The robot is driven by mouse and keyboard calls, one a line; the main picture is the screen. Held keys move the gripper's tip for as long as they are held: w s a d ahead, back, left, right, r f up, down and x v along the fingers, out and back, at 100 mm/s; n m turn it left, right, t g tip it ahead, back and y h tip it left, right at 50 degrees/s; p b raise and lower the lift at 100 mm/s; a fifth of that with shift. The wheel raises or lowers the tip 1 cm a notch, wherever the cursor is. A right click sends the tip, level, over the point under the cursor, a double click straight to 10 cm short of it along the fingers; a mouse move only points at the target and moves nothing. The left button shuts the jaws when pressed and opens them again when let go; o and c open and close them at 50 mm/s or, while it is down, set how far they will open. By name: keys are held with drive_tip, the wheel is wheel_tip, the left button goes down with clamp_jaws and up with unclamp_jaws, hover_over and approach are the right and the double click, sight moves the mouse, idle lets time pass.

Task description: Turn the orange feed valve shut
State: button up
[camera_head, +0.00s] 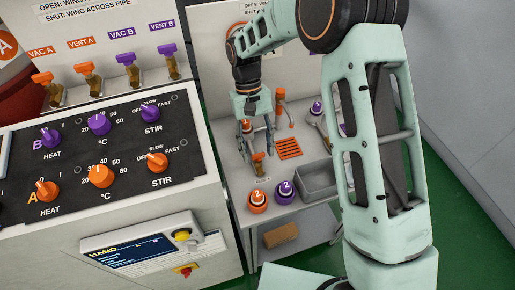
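My gripper (257,150) hangs pointing down over the grey bench at the back, with its two fingers spread apart. A small brass-coloured valve with an orange wing (258,160) stands at its fingertips, partly covered by them. I cannot tell whether the fingers touch it, nor how the wing lies against its pipe. An orange round part (246,127) shows behind the fingers. The wall sign (80,12) above the panel reads that a wing across the pipe is shut.
An orange numbered cap (258,200) and a purple one (284,191) stand at the bench's front. A grey basin (318,180) and an orange grate (289,148) lie to the right. The control panel (100,150) with knobs and several small valves fills the left.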

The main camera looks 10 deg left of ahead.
drive_tip(key=v, duration=1.2)
drive_tip(key=shift+d, duration=0.1)
idle(0.4)
